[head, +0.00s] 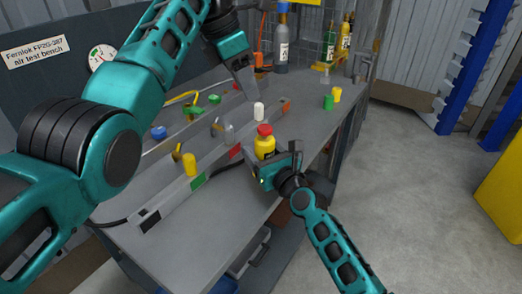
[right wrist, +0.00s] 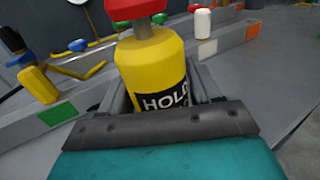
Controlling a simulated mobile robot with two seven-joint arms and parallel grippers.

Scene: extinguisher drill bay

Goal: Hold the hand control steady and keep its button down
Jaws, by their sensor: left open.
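The hand control (head: 265,147) is a yellow body with a red button (head: 264,130) on top, standing roughly upright over the bench's front edge. In the right wrist view the yellow body (right wrist: 150,65) carries a black "HOLD" label, and a grey neck shows below the red button (right wrist: 135,9). My right gripper (head: 272,167) has its fingers on both sides of the body, closed on it. Its lower part is hidden by the gripper. My left gripper (head: 246,88) is open above the bench, behind and apart from the control; nothing touches the button.
Green (head: 328,102) and yellow (head: 337,95) pieces stand at the right. Bottles (head: 281,45) stand at the back.

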